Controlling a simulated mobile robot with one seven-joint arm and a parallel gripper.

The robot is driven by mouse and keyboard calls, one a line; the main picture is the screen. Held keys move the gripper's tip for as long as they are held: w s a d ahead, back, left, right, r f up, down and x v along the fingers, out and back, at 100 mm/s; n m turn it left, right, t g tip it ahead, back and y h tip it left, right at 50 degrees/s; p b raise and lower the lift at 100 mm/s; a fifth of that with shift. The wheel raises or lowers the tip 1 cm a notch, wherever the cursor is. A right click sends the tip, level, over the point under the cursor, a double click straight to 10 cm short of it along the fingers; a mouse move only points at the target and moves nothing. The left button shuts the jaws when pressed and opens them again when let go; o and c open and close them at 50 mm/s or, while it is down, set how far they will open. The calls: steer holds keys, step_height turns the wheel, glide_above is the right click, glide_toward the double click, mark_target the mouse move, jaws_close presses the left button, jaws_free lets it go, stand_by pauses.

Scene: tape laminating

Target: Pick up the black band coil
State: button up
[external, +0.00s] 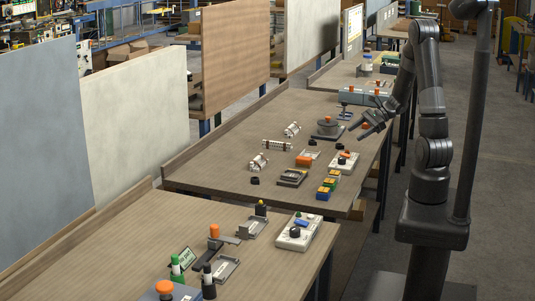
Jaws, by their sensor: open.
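Two small black ring-like pieces lie on the middle table: one black piece (255,181) near its front left part, and another black piece (312,142) farther back, beside the round grey device. Either could be the black band coil; they are too small to tell apart. My gripper (361,131) is open and empty. It is above the right side of the middle table, to the right of the round grey device and apart from both black pieces.
The round grey device (327,129) has an orange knob. White rollers (258,162), a grey tray (292,178), coloured blocks (327,188) and a white control box (344,162) stand around. The middle table's (215,165) left part is clear. A front table (100,240) holds more fixtures.

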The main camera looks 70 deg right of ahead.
mark_target(341, 144)
steer(key=d+f+m+t, duration=0.1)
steer(key=d+m, duration=0.1)
steer(key=s+d+f+m+t+h, duration=0.1)
steer(key=d+m, duration=0.1)
steer(key=d, duration=0.1)
steer(key=s+d+f+m+t+h, duration=0.1)
steer(key=d+f+m, duration=0.1)
steer(key=d, duration=0.1)
steer(key=shift+s+f, duration=0.1)
steer(key=shift+s, duration=0.15)
steer(key=shift+w+d+f+h, duration=0.15)
steer(key=shift+f+h, duration=0.05)
steer(key=shift+h, duration=0.1)
steer(key=x, duration=0.5)
steer(key=shift+w, duration=0.15)
steer(key=x, duration=0.5)
steer(key=shift+w+d, duration=0.15)
steer(key=shift+d, duration=0.2)
steer(key=c, duration=1.1)
